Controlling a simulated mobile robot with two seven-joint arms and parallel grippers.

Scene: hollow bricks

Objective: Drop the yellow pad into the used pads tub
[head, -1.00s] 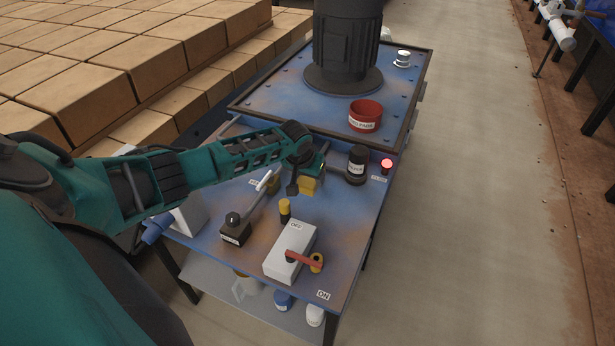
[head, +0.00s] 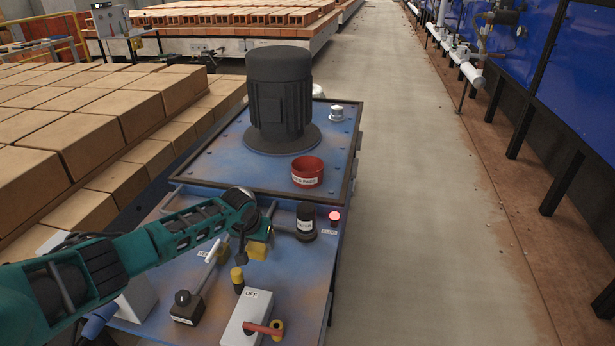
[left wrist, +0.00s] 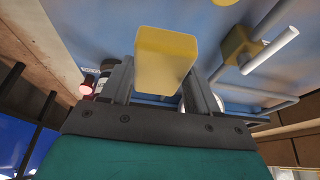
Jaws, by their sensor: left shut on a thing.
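The yellow pad (head: 257,250) is a small block at the end of my left arm. My left gripper (head: 246,246) is shut on it and holds it above the blue bench top. In the left wrist view the yellow pad (left wrist: 166,58) sits between the two grey fingers of my left gripper (left wrist: 165,90). The used pads tub (head: 307,173) is a red round cup with a white label, standing on the raised blue plate beyond and to the right of the gripper. The pad is apart from the tub. My right gripper is not in view.
A black motor (head: 279,95) stands behind the tub. A black labelled cylinder (head: 305,222) and a lit red lamp (head: 335,217) stand right of my gripper. A lever (head: 187,307), a yellow-capped post (head: 237,279) and a white switch box (head: 246,318) stand nearer.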

